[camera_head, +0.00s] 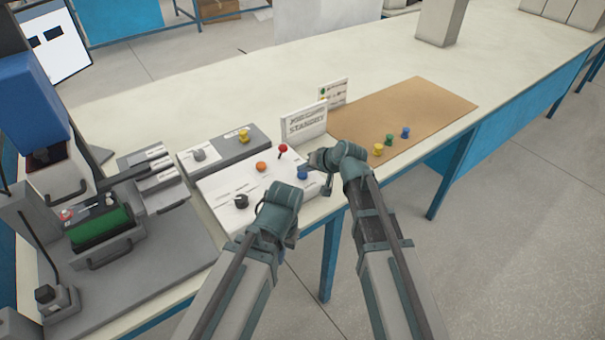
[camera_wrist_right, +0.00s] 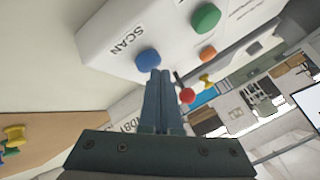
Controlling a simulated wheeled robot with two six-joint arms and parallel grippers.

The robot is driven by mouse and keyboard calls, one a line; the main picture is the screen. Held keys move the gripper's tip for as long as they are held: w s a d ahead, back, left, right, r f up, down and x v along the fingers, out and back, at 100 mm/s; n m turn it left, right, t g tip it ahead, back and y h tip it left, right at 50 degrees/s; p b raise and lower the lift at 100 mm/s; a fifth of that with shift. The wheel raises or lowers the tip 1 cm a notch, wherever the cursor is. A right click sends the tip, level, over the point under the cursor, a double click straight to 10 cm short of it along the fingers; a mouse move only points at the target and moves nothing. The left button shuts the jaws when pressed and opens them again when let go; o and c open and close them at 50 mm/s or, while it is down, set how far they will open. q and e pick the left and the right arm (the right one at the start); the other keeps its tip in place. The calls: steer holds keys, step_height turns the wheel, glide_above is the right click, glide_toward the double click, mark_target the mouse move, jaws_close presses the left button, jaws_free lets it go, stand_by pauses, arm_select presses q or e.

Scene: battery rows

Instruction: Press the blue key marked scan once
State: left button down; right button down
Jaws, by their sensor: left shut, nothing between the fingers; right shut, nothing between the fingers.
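The blue key (camera_head: 302,173) sits at the right end of a white control panel (camera_head: 222,184). In the right wrist view, the blue key (camera_wrist_right: 148,60) is a round cap beside the printed word SCAN (camera_wrist_right: 127,41). My right gripper (camera_head: 313,163) is shut and empty, close to the blue key. In the right wrist view, its fingertips (camera_wrist_right: 161,73) overlap the cap's lower edge; I cannot tell whether they touch it. My left gripper (camera_head: 262,211) is shut and empty over the panel's near side, beside a black knob (camera_head: 241,201).
The panel also carries an orange key (camera_head: 261,167), a red ball-topped lever (camera_head: 283,149) and a green key (camera_wrist_right: 206,18). A standby sign (camera_head: 304,124) stands behind. A brown mat (camera_head: 425,105) with coloured pegs lies right. Machinery (camera_head: 102,228) fills the left.

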mark_target(304, 176)
steer(key=shift+f+b, duration=0.4)
steer(key=shift+r, duration=0.15)
stand_by(0.5)
steer(key=shift+r+p, duration=0.75)
steer(key=shift+p, duration=0.2)
step_height(304, 176, up, 5)
steer(key=p, duration=0.5)
steer(key=shift+r, duration=0.1)
stand_by(0.3)
